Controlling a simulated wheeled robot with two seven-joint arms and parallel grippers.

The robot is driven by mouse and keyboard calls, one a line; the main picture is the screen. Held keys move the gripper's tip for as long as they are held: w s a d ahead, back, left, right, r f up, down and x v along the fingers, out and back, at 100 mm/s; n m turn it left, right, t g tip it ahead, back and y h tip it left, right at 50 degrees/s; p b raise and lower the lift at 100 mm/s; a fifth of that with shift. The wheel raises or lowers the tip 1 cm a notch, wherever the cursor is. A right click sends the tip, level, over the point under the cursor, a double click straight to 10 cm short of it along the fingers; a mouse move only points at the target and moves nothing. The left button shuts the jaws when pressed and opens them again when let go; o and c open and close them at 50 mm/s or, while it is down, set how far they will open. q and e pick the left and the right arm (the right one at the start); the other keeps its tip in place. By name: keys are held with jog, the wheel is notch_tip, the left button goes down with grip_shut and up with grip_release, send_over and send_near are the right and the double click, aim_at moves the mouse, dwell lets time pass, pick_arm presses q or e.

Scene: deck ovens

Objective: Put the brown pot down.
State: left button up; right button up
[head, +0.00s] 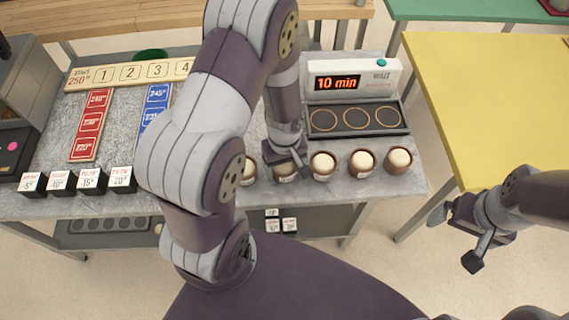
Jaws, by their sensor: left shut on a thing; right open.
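Several small brown pots with pale domed tops stand in a row along the front of the grey counter (418,183). Three of them (322,172) (362,167) (398,166) are in plain view on the right of the row. Another pot (250,176) is partly covered by my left arm. I cannot tell whether this pot touches the counter. My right gripper (456,238) is open and empty, right of the counter.
A dark tray with three ring marks (337,131) lies empty behind the pots, before a timer reading "10 min" (352,80). Black-and-white cubes (91,180), red (90,125) and blue (155,108) strips and a numbered board (131,73) lie left. A yellow table (490,100) stands right.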

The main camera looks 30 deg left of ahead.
pick_arm(q)
jog(key=shift+w+f, duration=0.1)
jog(key=shift+f, duration=0.05)
jog(key=shift+a, duration=0.1)
jog(key=shift+f, duration=0.1)
jog(key=o, duration=0.9)
jog(key=s+d+r+m+t, duration=0.1)
jog(key=s+r+m, duration=0.3)
jog(key=r+m, duration=0.5)
notch_tip(320, 180, up, 6)
jog(key=shift+s+d+r+p, duration=0.15)
jog(key=shift+d+p, duration=0.15)
jog(key=shift+d, duration=0.35)
